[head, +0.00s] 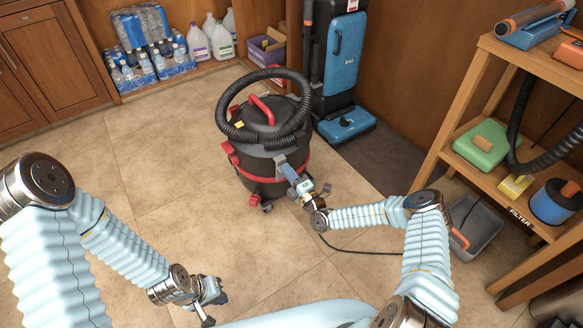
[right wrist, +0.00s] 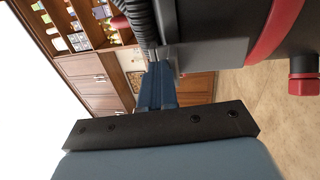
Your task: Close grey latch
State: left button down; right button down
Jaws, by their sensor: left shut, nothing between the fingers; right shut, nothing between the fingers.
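A black canister vacuum (head: 262,140) with a red band stands on the tiled floor in the middle of the head view. The grey latch (head: 281,160) is on its front right side, partly hidden by my right gripper. My right gripper (head: 288,171) is shut and empty, with its fingertips at the latch; I cannot tell whether they touch. In the right wrist view the shut blue fingers (right wrist: 155,88) reach beside a dark grey part of the vacuum (right wrist: 212,50). My left gripper (head: 214,294) is shut and empty, low over the floor, away from the vacuum.
A black hose (head: 225,118) loops over the vacuum. A blue upright cleaner (head: 345,60) stands behind it at right. A wooden shelf (head: 480,185) and grey bin (head: 475,230) are at right. Bottled water (head: 150,45) sits at the back. Floor at left is clear.

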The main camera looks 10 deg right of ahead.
jog(key=shift+w+a+r+g+p, duration=0.15)
jog(key=shift+w+r+g+p, duration=0.25)
jog(key=shift+w+g, duration=0.1)
pick_arm(q)
jog(key=shift+s+d+r+p, duration=0.1)
jog(key=shift+d+r+p, duration=0.1)
jog(key=shift+r, duration=0.35)
jog(key=shift+s+d+r+p, duration=0.1)
jog(key=shift+d+r, duration=0.1)
jog(key=shift+r, duration=0.35)
pick_arm(e)
jog(key=shift+w+a, duration=0.15)
jog(key=shift+w, duration=0.25)
jog(key=shift+r, duration=0.1)
